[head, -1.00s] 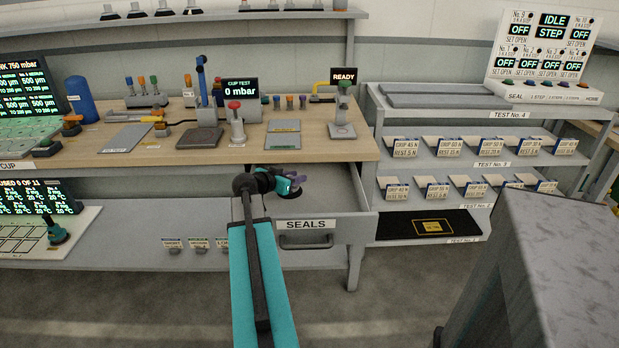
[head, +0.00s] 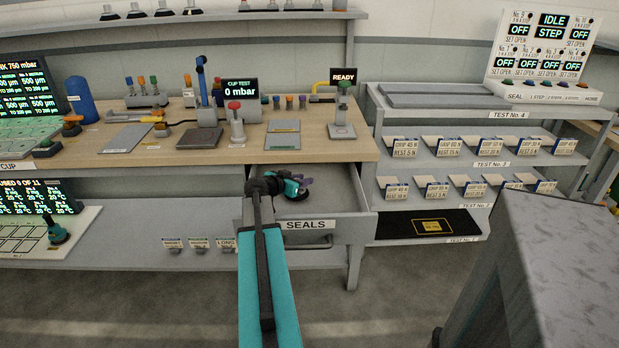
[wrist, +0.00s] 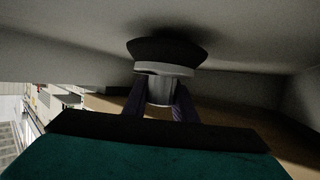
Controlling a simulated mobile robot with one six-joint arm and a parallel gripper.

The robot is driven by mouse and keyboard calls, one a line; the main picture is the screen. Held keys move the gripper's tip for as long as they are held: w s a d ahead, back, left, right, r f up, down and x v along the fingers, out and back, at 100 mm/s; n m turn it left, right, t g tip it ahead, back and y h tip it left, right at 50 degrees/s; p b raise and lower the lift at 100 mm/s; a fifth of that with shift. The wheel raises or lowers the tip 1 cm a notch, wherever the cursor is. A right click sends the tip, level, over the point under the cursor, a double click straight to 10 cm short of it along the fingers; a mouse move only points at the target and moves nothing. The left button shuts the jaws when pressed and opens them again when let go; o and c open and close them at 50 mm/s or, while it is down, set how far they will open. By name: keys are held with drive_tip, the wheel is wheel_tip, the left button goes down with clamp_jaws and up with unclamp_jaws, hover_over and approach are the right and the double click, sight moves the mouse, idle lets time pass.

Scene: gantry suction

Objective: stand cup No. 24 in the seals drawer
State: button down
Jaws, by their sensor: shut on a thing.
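The seals drawer (head: 345,200) is pulled open under the bench, with a SEALS label on its front. My gripper (head: 300,184) is inside the drawer's opening, low over its floor. In the wrist view my gripper (wrist: 161,98) has its purple fingers shut on the metal stem of a cup (wrist: 168,49). The cup has a wide black rubber lip and a pale collar. Its lip is close to the drawer's pale floor, with a dark shadow there; I cannot tell whether it touches. No number on the cup is readable. In the head view the cup is mostly hidden by my gripper.
The wooden bench top (head: 330,152) overhangs the back of the drawer. The drawer's side walls stand close around my gripper, with free floor to its right. A grey rack (head: 450,150) with labelled boxes is at the right. A grey block (head: 540,260) fills the front right.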

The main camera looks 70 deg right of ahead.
drive_tip(key=d, duration=0.2)
drive_tip(key=s+d, duration=0.1)
drive_tip(key=d, duration=0.1)
drive_tip(key=shift+p, duration=0.35)
drive_tip(key=shift+a+f, duration=0.15)
drive_tip(key=shift+f, duration=0.4)
drive_tip(key=shift+f, duration=0.2)
drive_tip(key=c, duration=1.4)
unclamp_jaws()
drive_tip(key=shift+c, duration=0.2)
drive_tip(key=shift+a+r, duration=0.1)
drive_tip(key=shift+r, duration=0.15)
drive_tip(key=b+v, duration=0.1)
drive_tip(key=v, duration=1)
drive_tip(key=shift+w+a, duration=0.1)
drive_tip(key=shift+a, duration=0.3)
